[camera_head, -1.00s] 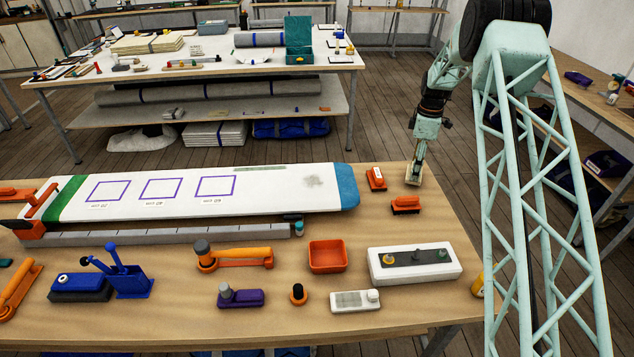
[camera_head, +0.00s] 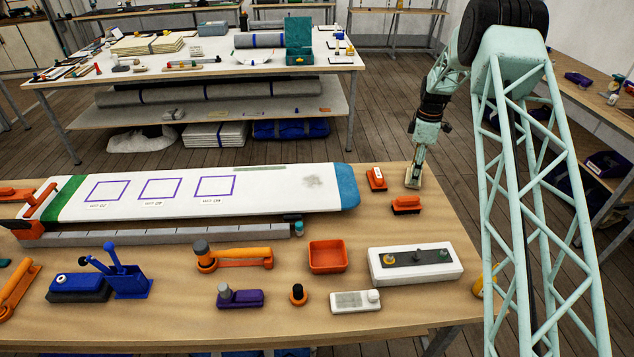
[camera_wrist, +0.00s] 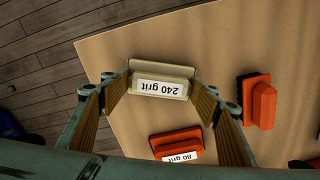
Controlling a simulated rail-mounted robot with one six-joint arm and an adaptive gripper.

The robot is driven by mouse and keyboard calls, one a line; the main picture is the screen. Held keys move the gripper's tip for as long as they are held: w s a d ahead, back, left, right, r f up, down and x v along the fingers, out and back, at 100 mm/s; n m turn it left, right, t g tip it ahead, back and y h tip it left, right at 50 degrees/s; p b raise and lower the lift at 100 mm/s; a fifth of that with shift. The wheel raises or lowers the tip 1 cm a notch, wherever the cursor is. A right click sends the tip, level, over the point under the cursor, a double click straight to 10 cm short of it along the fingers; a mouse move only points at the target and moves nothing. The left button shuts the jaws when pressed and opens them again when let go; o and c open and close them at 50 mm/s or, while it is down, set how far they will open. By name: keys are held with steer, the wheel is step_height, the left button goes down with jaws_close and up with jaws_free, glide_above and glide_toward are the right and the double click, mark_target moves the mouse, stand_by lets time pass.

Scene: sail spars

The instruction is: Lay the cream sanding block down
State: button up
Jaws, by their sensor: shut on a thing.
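In the head view the block (camera_head: 413,184) is small and partly hidden by the fingers. It is at or just above the wooden table top (camera_head: 440,240); I cannot tell whether it touches.
An orange block (camera_head: 376,178) stands left of my gripper. Another orange block (camera_head: 406,204), labelled "80 grit" in the wrist view (camera_wrist: 178,144), lies just in front. The long white panel (camera_head: 260,190) is further left. Bare wood lies around the gripper near the table's edge.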

steer(key=shift+f, duration=0.3)
steer(key=o, duration=0.9)
steer(key=shift+r, duration=0.2)
step_height(320, 180, up, 12)
steer(key=shift+f, duration=0.15)
stand_by(0.9)
